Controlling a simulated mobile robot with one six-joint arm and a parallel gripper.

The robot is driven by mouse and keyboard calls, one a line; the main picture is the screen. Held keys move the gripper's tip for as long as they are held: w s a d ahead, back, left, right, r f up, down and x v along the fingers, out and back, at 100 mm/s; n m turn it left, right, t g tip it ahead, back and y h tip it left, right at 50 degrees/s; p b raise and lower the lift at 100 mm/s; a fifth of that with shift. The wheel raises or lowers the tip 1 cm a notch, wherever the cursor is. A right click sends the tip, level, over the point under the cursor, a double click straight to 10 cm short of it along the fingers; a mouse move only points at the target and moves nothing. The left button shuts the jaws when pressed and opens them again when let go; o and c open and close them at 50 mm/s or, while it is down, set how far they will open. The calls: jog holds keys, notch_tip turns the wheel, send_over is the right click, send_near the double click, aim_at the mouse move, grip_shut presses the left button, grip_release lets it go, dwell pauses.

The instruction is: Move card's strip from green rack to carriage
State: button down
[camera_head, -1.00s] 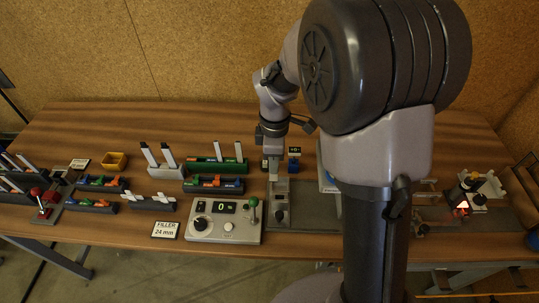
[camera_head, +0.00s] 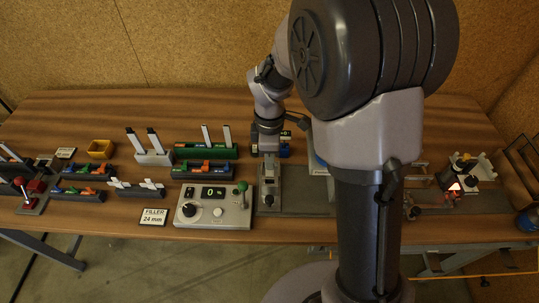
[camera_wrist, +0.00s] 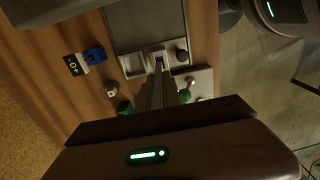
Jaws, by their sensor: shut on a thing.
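The card (camera_head: 154,217) reading "FILLER 24 mm" lies near the table's front edge. The green rack (camera_head: 190,152) stands left of my gripper, with two pale strips (camera_head: 226,136) upright in its right part. My gripper (camera_head: 268,157) is over the grey carriage (camera_head: 268,188), shut on a thin pale strip of which little shows. In the wrist view the gripper (camera_wrist: 159,68) reaches down to the carriage (camera_wrist: 133,65), its fingers near the middle slot. Whether the strip's lower end is seated in the carriage cannot be told.
A control box (camera_head: 214,207) with a green-knobbed lever stands left of the carriage, its display showing 0. Other racks and a yellow bin (camera_head: 101,149) stand further left.

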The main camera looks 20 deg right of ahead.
aim_at(270, 176)
jog(key=shift+f+b, duration=0.35)
jog(key=shift+f, duration=0.6)
jog(key=shift+p, duration=0.45)
dwell(0.6)
jog(key=shift+f+b, duration=2.3)
jog(key=shift+f, duration=0.95)
jog(key=c, duration=1.4)
grip_release()
jog(key=shift+c, duration=0.2)
notch_tip(270, 176, up, 18)
jog(key=p, duration=0.6)
jog(key=shift+f+p, duration=0.2)
jog(key=shift+p, duration=0.1)
